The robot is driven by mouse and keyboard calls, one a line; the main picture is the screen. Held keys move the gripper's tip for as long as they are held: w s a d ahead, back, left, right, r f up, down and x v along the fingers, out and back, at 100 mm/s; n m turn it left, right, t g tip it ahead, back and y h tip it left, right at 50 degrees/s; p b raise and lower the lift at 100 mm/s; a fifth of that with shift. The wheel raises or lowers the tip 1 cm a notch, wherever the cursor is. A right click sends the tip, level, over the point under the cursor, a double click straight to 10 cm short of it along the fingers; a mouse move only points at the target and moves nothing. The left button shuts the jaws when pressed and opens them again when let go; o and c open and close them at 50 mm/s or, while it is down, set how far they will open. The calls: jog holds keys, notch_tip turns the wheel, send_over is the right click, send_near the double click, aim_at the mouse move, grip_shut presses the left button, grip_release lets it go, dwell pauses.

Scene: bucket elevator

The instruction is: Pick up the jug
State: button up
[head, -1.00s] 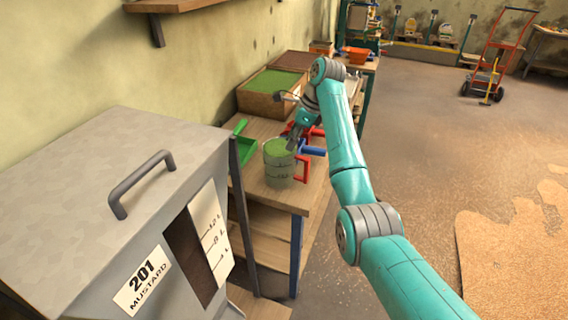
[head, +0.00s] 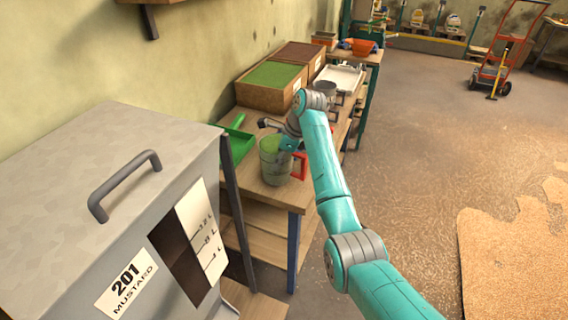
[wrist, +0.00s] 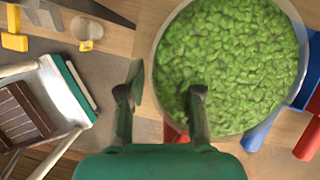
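The jug (head: 270,172) stands on the wooden bench; it is grey and translucent, with a red handle (head: 300,166) on its right side. Green pieces fill it. In the wrist view the jug (wrist: 152,75) shows from above, its round mouth full of green pieces. My gripper (wrist: 160,92) is open, with one finger over the green pieces and the other outside the jug's left rim. I cannot tell how deep the fingertips are. In the head view my gripper (head: 286,146) is at the jug's upper right, partly hidden by my arm.
A green scoop (head: 238,143) lies left of the jug. The grey mustard bin (head: 100,190) is at the near left. Blue and red parts (wrist: 262,132) lie right of the jug.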

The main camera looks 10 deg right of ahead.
grip_shut()
notch_tip(320, 180, up, 10)
jog(key=shift+r, duration=0.15)
dwell(0.8)
